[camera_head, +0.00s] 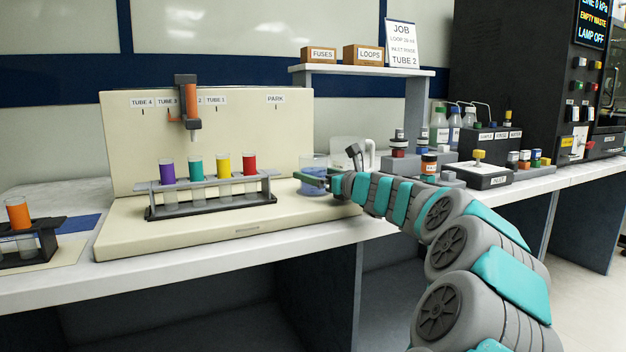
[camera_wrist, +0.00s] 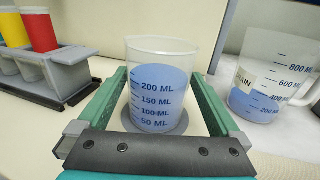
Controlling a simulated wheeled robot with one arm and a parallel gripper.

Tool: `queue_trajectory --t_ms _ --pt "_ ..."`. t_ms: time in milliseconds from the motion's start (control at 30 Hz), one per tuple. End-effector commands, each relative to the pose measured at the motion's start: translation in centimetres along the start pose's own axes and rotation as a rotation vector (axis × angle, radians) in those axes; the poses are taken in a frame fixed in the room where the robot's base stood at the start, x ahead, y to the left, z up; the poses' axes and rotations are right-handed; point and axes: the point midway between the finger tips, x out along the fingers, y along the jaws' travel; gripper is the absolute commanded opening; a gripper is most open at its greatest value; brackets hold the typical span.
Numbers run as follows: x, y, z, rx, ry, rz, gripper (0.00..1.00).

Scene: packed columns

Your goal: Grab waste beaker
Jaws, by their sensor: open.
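The waste beaker (camera_wrist: 158,88) is a clear beaker with blue liquid up to about the 200 ML mark. It stands upright on a round grey disc (camera_wrist: 178,128). In the head view the beaker (camera_head: 313,172) is at the right end of the cream apparatus base, partly hidden by my gripper. My gripper (camera_head: 312,178) is open at the beaker. In the wrist view the two green fingers of my gripper (camera_wrist: 160,95) lie on either side of the beaker. I cannot tell whether either finger touches it.
A rack (camera_head: 212,192) with purple, teal, yellow and red capped tubes stands left of the beaker. A larger jug marked DRAIN (camera_wrist: 262,92), holding blue liquid, stands close on the right. The nozzle (camera_head: 190,110) hangs above the rack. Bottles and dark boxes stand farther right.

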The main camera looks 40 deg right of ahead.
Motion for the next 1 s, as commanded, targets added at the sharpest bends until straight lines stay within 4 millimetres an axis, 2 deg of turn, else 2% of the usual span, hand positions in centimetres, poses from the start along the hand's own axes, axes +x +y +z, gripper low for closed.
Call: queue_trajectory --t_ms 33,200,500,1000 --pt "0.9 0.2 -0.2 -0.003 0.002 0.001 1.0" --pt "2.6 0.1 -0.1 -0.001 0.001 0.001 1.0" --pt "2.9 0.2 0.0 -0.001 0.0 0.001 0.99" --pt "2.9 0.1 0.0 -0.001 0.0 0.001 0.43"
